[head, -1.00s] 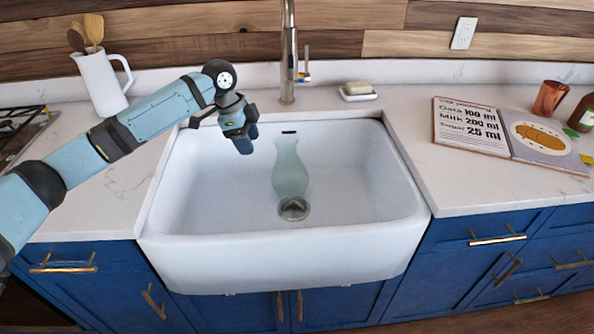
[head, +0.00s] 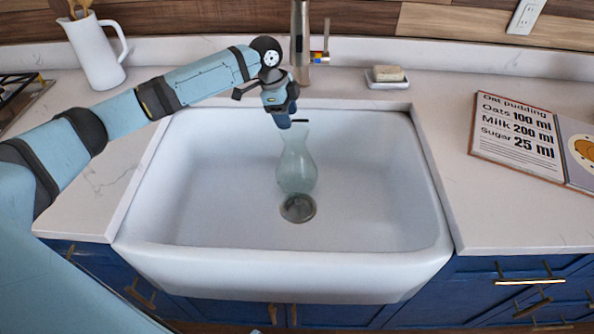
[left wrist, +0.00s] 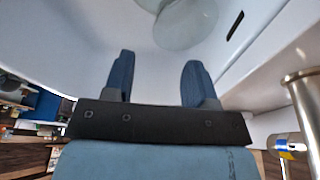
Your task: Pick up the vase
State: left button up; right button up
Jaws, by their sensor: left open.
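The vase (head: 297,165) is pale green, see-through glass and stands in the white sink, just behind the drain. My left gripper (head: 284,122) is over the back part of the sink, at the vase's top in the head view, and hides part of its rim. In the left wrist view the open, empty fingers (left wrist: 155,80) point toward the vase (left wrist: 185,22), which shows at the top edge, partly cut off, beyond the fingertips. The gap between the fingers is clear. My right gripper does not show.
The sink (head: 385,245) has high walls around the vase. The faucet (head: 300,45) rises behind it, close to my left gripper. A soap dish (head: 387,82), a recipe book (head: 520,135) and a white jug (head: 95,50) stand on the counter. The sink's right side is empty.

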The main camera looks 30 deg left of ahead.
aim_at(294, 135)
pick_arm(q)
jog(key=x, duration=0.7)
jog(key=shift+f, duration=0.35)
grip_shut()
jog(key=shift+w+r, duration=0.1)
jog(key=shift+r, duration=0.05)
dwell(0.9)
